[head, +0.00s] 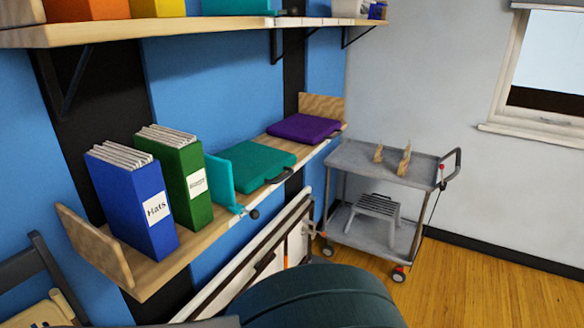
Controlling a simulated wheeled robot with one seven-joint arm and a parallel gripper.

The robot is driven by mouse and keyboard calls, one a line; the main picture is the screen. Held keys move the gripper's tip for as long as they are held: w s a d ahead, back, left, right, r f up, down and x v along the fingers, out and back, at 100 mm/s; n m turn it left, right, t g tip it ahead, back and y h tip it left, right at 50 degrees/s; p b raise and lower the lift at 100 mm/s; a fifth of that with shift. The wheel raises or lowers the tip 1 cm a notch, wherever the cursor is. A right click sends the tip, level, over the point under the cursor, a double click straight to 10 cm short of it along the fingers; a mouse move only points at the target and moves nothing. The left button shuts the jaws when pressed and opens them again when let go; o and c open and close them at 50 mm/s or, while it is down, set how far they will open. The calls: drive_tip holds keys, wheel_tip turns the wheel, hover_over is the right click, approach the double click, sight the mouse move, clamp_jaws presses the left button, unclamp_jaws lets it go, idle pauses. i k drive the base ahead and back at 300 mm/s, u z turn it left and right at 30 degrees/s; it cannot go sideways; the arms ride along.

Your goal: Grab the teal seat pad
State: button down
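The teal seat pad (256,161) lies flat on the lower wall shelf in the head view. A dark strap or handle (279,178) shows at its front right edge. A bright teal upright plate (219,182), like a bookend, stands just left of the pad and hides a little of its left end. A purple pad (303,128) lies farther along the same shelf, to the right. My gripper is not in this view.
The lower shelf (205,225) also holds a blue binder (147,207) and a green binder (184,175). An upper shelf (150,30) overhangs. A grey cart (350,160) stands right. Folded panels (262,262) lean below. A dark rounded object (310,300) fills the bottom. Floor is clear at right.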

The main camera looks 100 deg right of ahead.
sight(254, 165)
drive_tip(key=z, duration=4.5)
drive_tip(key=i, duration=1.9)
drive_tip(key=u, duration=2.55)
